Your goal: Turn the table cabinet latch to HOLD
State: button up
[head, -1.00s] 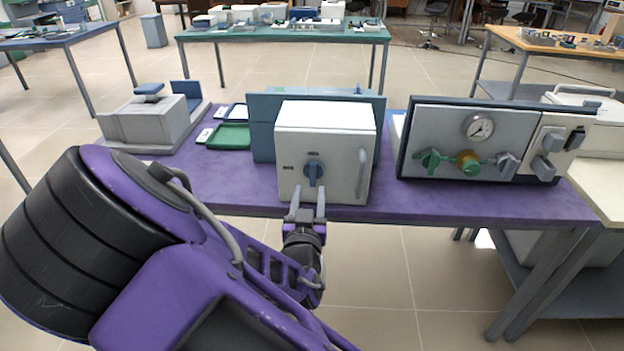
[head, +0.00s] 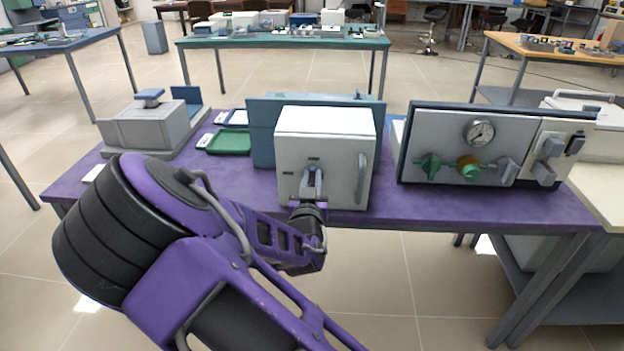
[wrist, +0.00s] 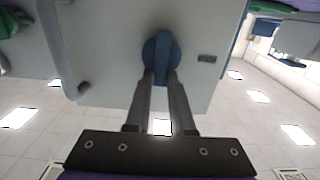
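The table cabinet (head: 324,148) is a pale box with a grey pull handle on the right of its front. Its latch (wrist: 162,55) is a round blue knob with a raised bar, and the bar looks upright. In the head view the latch is mostly hidden behind my fingers. My gripper (head: 313,184) is at the front of the cabinet, at the latch. In the wrist view my gripper (wrist: 161,78) has a finger on each side of the bar's end, with no clear gap, so it looks shut on the latch. The small markings around the latch are unreadable.
The cabinet stands on a purple table (head: 245,192). A gauge panel with knobs (head: 468,145) is to the right. A grey device (head: 145,125) and a green tray (head: 226,140) are to the left. The floor in front of the table is clear.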

grip_shut()
jog(key=shift+n, duration=0.4)
jog(key=shift+a+f+n+p, duration=0.35)
jog(key=shift+n+p, duration=0.15)
jog(key=shift+n, duration=2.35)
jog(key=shift+a+f+n+p, duration=0.35)
jog(key=shift+n+p, duration=0.1)
jog(key=shift+n, duration=2.35)
jog(key=shift+a+f+n+p, duration=0.3)
jog(key=shift+n+p, duration=0.2)
jog(key=shift+n, duration=2.35)
jog(key=o, duration=0.5)
grip_release()
